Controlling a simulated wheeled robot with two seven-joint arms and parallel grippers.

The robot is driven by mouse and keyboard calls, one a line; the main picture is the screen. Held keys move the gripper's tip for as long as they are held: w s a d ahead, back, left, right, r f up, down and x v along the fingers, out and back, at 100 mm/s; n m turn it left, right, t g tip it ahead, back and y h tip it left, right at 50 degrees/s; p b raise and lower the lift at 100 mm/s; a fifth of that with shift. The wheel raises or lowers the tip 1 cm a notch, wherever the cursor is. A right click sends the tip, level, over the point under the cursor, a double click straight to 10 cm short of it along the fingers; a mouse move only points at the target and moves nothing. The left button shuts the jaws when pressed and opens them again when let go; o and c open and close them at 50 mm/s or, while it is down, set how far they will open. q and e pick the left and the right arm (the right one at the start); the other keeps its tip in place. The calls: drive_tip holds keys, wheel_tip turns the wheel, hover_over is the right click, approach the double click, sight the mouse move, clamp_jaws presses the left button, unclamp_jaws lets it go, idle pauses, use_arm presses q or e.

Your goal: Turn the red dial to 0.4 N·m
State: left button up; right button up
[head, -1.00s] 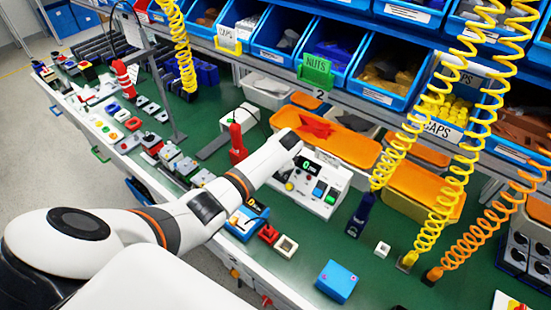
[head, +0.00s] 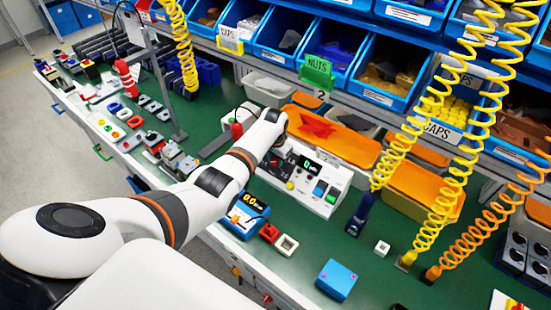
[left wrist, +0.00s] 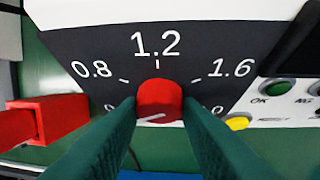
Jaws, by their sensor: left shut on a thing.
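The red dial (left wrist: 160,97) sits on a black scale plate on a white panel in the left wrist view. The scale reads 0.8, 1.2 and 1.6 around it, with 1.2 straight above. Labels lower left and lower right are partly hidden by my fingers. The dial's white line slants toward the lower left. My left gripper (left wrist: 160,108) has its two green fingers shut on the dial, one on each side. In the head view, the white control box (head: 325,190) shows a display and buttons; my arm hides the dial. My right gripper is not in view.
A red object (left wrist: 45,118) stands left of the dial in the wrist view, and green and yellow buttons (left wrist: 238,123) are to the right. Coiled yellow hoses (head: 440,190) hang right of the box. A blue box (head: 337,280) lies on the green bench in front.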

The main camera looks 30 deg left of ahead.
use_arm(q)
drive_tip(key=shift+s+f, duration=0.1)
idle(0.3)
drive_tip(key=o, duration=1)
drive_tip(key=shift+c, duration=0.2)
drive_tip(key=shift+r, duration=0.5)
wheel_tip(320, 180, up, 11)
drive_tip(key=s, duration=0.1)
drive_tip(key=shift+s+d, duration=0.3)
drive_tip(key=shift+d, duration=0.1)
drive_tip(key=shift+f, duration=0.1)
